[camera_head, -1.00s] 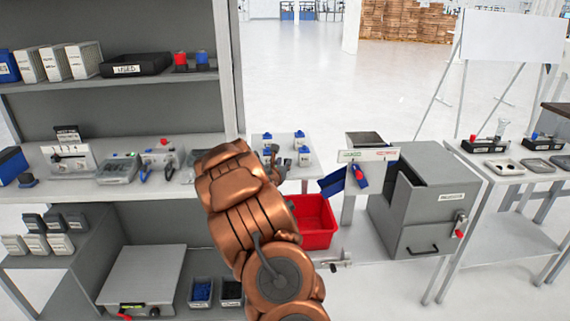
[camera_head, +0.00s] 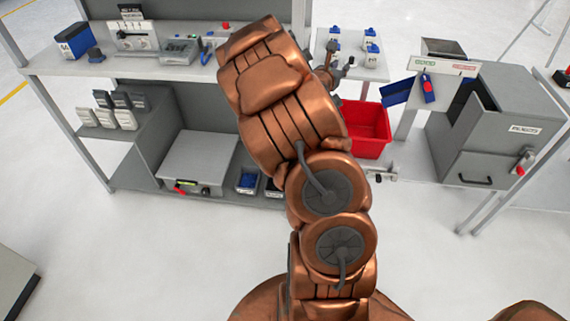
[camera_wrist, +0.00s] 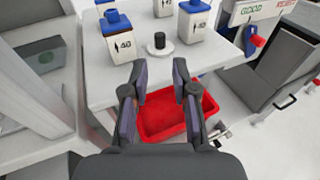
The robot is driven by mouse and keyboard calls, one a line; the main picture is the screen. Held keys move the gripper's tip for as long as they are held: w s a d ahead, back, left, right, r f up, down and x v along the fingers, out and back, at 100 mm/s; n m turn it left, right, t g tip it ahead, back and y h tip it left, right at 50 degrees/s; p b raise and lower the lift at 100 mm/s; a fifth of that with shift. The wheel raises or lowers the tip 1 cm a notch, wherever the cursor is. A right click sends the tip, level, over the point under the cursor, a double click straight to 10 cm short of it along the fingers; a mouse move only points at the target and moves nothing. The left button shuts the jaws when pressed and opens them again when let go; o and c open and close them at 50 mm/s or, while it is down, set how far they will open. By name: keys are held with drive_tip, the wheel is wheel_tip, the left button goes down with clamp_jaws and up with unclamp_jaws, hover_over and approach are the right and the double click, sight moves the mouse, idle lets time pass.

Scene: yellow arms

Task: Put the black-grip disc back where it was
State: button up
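The black-grip disc (camera_wrist: 159,45), a small pale disc with a black knob on top, stands upright on the white side table (camera_wrist: 98,78) in the wrist view. It lies ahead of my gripper (camera_wrist: 159,75), whose two dark fingers are spread open with nothing between them. The disc appears beyond the fingertips, apart from them. In the head view my gripper (camera_head: 332,72) is over the side table, partly hidden by my copper arm. I cannot make out the disc in the head view.
Blue-topped white containers (camera_wrist: 122,45) stand close around the disc, some marked 40. A red bin (camera_head: 368,125) sits below the table's front edge. A shelf unit (camera_head: 60,65) stands left.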

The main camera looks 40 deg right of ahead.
drive_tip(key=s+a+r+m+g, duration=0.7)
drive_tip(key=s+a+r+m, duration=0.35)
drive_tip(key=s+m, duration=0.25)
drive_tip(key=s+a+f+m+y, duration=0.2)
drive_tip(key=s+a+f+y, duration=0.1)
drive_tip(key=a, duration=0.7)
drive_tip(key=s+a+f+m+y, duration=0.3)
drive_tip(key=s+a+f+y, duration=0.1)
drive_tip(key=a, duration=0.7)
drive_tip(key=s+a+f+m+y, duration=0.3)
drive_tip(key=s+a+f+y, duration=0.1)
drive_tip(key=a, duration=0.7)
drive_tip(key=shift+s+a+f+y, duration=0.15)
drive_tip(key=shift+s+f+y, duration=0.15)
drive_tip(key=shift+y, duration=0.3)
drive_tip(key=shift+o, duration=0.9)
drive_tip(key=s+a+y, duration=0.2)
drive_tip(key=a+y, duration=0.1)
drive_tip(key=a, duration=0.7)
drive_tip(key=shift+f+t, duration=0.15)
drive_tip(key=shift+t, duration=0.25)
drive_tip(key=shift+o, duration=0.8)
drive_tip(key=shift+s+a, duration=0.1)
drive_tip(key=shift+c, duration=0.4)
drive_tip(key=shift+a, duration=0.1)
